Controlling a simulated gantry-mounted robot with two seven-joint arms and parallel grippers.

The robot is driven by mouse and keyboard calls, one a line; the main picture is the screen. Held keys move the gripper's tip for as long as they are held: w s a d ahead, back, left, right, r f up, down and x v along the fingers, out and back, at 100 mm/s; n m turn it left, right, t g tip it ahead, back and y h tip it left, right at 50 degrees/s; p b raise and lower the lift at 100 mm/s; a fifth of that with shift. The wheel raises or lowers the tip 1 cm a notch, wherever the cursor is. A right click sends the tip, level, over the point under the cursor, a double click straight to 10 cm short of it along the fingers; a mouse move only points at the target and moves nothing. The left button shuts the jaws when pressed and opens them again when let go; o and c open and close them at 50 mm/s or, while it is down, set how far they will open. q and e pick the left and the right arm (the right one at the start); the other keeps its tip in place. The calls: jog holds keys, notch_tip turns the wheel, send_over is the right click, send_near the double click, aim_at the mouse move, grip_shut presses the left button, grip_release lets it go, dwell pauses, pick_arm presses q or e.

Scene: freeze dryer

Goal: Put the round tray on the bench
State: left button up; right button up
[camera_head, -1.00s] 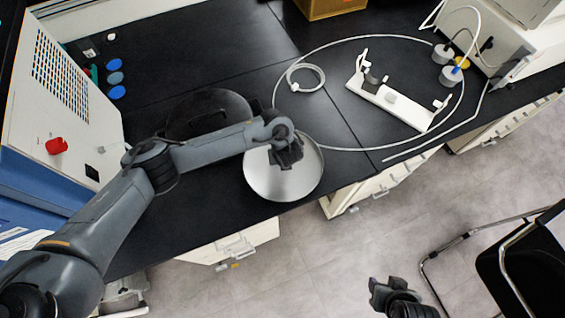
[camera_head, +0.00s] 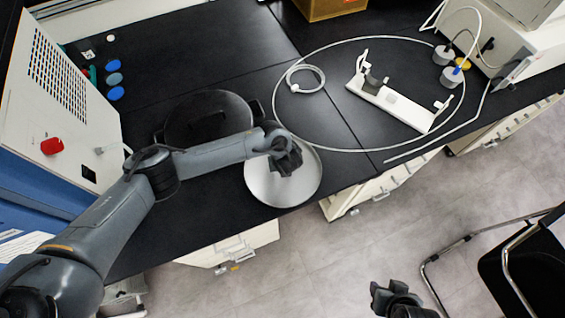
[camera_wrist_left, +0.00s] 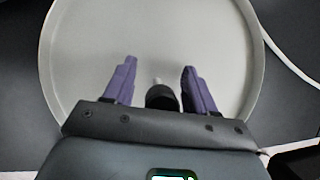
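The round tray (camera_head: 268,187) is a shallow silver-white disc lying on the black bench (camera_head: 215,55), close to its front edge. It also fills much of the left wrist view (camera_wrist_left: 150,40), with its raised rim showing. My left gripper (camera_head: 289,163) is over the tray's upper part in the head view. I cannot tell whether the fingers touch anything. My right gripper (camera_head: 387,294) hangs over the floor, and its finger state is unclear.
A round black lid or pot (camera_head: 208,112) sits behind the left forearm. A white stand (camera_head: 395,103) lies inside a large loop of white tubing (camera_head: 350,40). A white and blue machine (camera_head: 50,110) stands at left. A chair (camera_head: 520,255) is at right.

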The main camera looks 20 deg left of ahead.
pick_arm(q)
jog(key=shift+s+d+r, duration=0.1)
jog(key=shift+r, duration=0.35)
jog(key=shift+p+v, duration=3.55)
jog(key=shift+v, duration=2.1)
jog(key=s+d+r+n+t+h, duration=0.1)
jog(key=s+d+r+n+h, duration=0.15)
jog(key=s+d+n, duration=0.4)
jog(key=s+d+r+n+h, duration=0.1)
jog(key=s+d+n+h, duration=0.25)
jog(key=d, duration=0.55)
jog(key=s+a+r+n+y, duration=0.1)
jog(key=s+a+n, duration=0.3)
jog(key=a+n, duration=0.2)
jog(key=s+a+n+g+y, duration=0.1)
jog(key=s+a+n, duration=0.3)
jog(key=a, duration=0.5)
jog(key=s+a+r+n+y, duration=0.1)
jog(key=s+a+n, duration=0.4)
jog(key=a+n, duration=0.2)
jog(key=shift+a+r+n, duration=0.3)
jog(key=shift+a+r, duration=0.05)
jog(key=shift+a, duration=0.45)
jog(key=shift+s, duration=0.1)
